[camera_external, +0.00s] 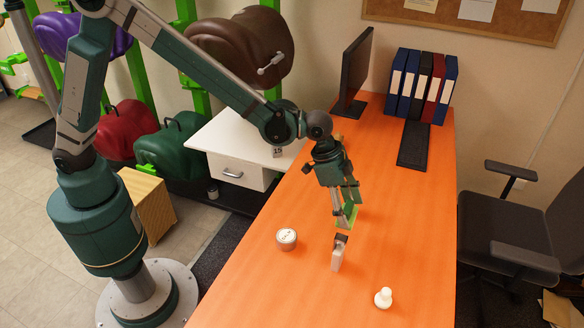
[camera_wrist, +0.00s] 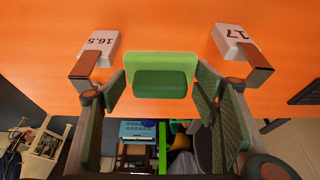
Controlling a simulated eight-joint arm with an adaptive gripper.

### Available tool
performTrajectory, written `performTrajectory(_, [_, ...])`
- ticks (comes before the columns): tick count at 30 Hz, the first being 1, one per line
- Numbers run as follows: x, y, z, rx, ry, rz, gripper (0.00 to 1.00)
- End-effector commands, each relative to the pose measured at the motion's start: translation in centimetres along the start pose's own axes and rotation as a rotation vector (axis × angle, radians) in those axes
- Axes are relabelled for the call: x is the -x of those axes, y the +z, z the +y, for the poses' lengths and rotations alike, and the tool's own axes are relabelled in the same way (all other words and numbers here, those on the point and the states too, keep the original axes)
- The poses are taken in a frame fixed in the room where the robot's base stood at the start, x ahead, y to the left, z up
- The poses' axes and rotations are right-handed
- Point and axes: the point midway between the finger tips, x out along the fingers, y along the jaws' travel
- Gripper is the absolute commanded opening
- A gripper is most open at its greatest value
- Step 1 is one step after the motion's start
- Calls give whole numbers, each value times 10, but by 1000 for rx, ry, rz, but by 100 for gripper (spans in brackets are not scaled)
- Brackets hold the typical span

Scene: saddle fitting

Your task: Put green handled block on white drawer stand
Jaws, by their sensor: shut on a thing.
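The green handled block (camera_external: 347,217) is between the fingers of my gripper (camera_external: 345,203), over the orange table. The wrist view shows the block's bright green body (camera_wrist: 160,62) and a darker green face, with one finger pad on each side. My gripper (camera_wrist: 161,92) is shut on it. The fingers partly hide its handle, and I cannot tell whether its underside touches the table. The white drawer stand (camera_external: 222,132) is to the left of my gripper, beside the table, with a drawer (camera_external: 240,173) in its front. Part of its top is behind my arm.
The wrist view shows blocks marked 16.5 (camera_wrist: 99,45) and 17 (camera_wrist: 232,38). A monitor (camera_external: 356,70) and binders (camera_external: 423,85) stand behind.

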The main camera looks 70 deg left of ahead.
Motion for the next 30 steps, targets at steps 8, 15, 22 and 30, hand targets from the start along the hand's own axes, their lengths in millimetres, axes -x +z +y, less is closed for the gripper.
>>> performTrajectory(8, [0, 0, 0, 0, 0, 0, 48])
performTrajectory(15, [-14, 6, 0, 0, 0, 0, 48])
performTrajectory(22, [-44, 18, 0, 0, 0, 0, 48])
performTrajectory(30, [-58, 24, 0, 0, 0, 0, 48])
